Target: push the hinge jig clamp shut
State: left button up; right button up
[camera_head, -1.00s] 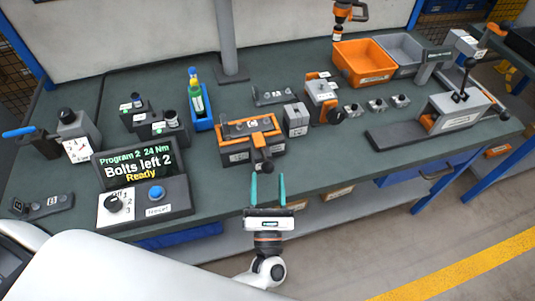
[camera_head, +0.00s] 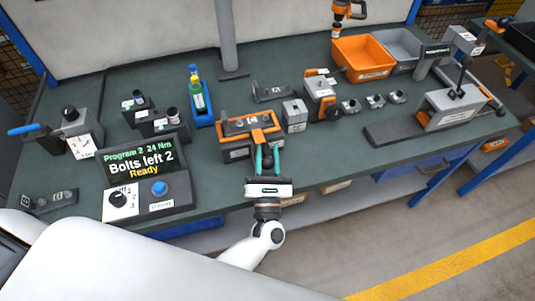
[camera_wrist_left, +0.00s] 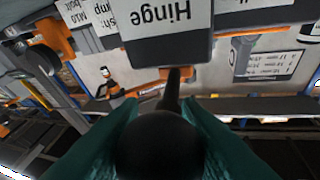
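The hinge jig (camera_head: 236,150) is an orange-rimmed grey block near the front edge of the bench, with a dark hinge part (camera_head: 246,126) on top. Its clamp lever (camera_head: 258,137) points out towards me over the front side. In the left wrist view the lever's round black knob (camera_wrist_left: 160,145) fills the space between the teal fingers, below the jig's "Hinge" label (camera_wrist_left: 165,15). My left gripper (camera_head: 267,153) has its fingers drawn in on both sides of this knob and seems shut on it. My right gripper is not in view.
A display panel (camera_head: 143,163) with dial and blue button stands to the left. A bottle in a blue holder (camera_head: 203,117) is behind the jig. A small grey block (camera_head: 294,115) and an orange-grey fixture (camera_head: 319,95) stand close on the right. The bench front between jig and right-hand fixture is clear.

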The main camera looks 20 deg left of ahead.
pick_arm(q)
grip_shut()
jog(key=shift+w+a+f+b, duration=0.15)
jog(key=shift+w+a+b, duration=0.5)
jog(key=shift+w+b, duration=0.35)
jog(key=shift+w+a, duration=0.15)
jog(key=shift+r, duration=0.25)
jog(key=o, duration=0.7)
grip_release()
jog(key=shift+c, duration=0.2)
jog(key=shift+o, duration=1.4)
jog(key=shift+f, duration=0.1)
